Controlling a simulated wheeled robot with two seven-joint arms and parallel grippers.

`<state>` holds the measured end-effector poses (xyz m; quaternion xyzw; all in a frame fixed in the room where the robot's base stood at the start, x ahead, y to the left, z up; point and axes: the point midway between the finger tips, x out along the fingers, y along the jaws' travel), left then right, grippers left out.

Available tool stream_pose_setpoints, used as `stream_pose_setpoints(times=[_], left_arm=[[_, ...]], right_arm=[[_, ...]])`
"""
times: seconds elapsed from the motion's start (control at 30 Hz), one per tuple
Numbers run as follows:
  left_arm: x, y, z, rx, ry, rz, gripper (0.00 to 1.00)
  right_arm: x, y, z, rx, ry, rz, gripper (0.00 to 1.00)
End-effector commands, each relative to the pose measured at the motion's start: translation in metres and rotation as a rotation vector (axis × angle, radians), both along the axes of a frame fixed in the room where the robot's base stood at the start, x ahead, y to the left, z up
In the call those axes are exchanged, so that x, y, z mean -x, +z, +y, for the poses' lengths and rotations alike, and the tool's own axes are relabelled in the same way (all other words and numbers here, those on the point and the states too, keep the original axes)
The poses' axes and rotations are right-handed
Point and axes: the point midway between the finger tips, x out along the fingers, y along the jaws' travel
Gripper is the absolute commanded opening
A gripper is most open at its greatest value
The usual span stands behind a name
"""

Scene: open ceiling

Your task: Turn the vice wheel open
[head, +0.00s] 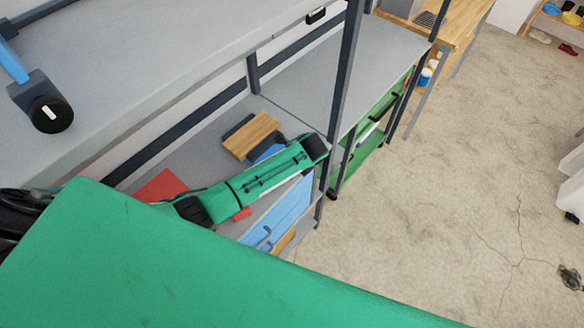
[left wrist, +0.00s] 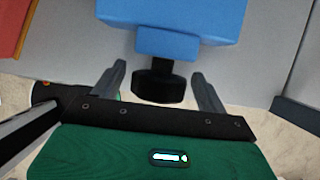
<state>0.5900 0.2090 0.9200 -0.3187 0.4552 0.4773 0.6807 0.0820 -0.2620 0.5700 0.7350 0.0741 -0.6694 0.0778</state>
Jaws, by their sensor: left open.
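In the left wrist view the blue vice body (left wrist: 175,12) shows at the top, with a smaller blue block (left wrist: 166,43) in front. The black vice wheel (left wrist: 157,84) sits below that block on a short dark shaft. My left gripper (left wrist: 158,70) is open. The wheel appears between its two fingers, with a gap on each side, and no contact shows. Depth between fingers and wheel is hard to judge. In the head view the left gripper cannot be made out, and my green arm covers much of the shelf there. My right gripper is not in view.
In the head view a wooden block (head: 251,136) with blue and dark parts stands on the lower shelf. A red object (head: 160,186) lies left of it. An upper grey shelf (head: 190,45) and a dark post (head: 346,70) are close.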

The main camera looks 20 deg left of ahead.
Motion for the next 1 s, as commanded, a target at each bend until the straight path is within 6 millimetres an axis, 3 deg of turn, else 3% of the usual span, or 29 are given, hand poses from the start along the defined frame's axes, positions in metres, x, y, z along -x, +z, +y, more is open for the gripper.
stream_pose_setpoints(times=[0.13, 0.17, 0.37, 1.0], left_arm=[[0.0001, 0.0000, -0.0002, 0.000, 0.000, 0.000, 0.75], [0.0001, 0.0000, -0.0002, 0.000, 0.000, 0.000, 0.71], [0.0001, 0.0002, -0.0003, 0.000, 0.000, 0.000, 0.32], [0.0008, 0.0001, 0.0001, 0.041, -0.001, -0.117, 0.32]], right_arm=[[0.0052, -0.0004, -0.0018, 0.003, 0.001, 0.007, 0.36], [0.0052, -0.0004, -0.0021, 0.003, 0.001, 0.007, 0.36], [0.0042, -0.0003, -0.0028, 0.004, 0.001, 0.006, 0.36], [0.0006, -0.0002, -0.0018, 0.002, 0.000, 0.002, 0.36]])
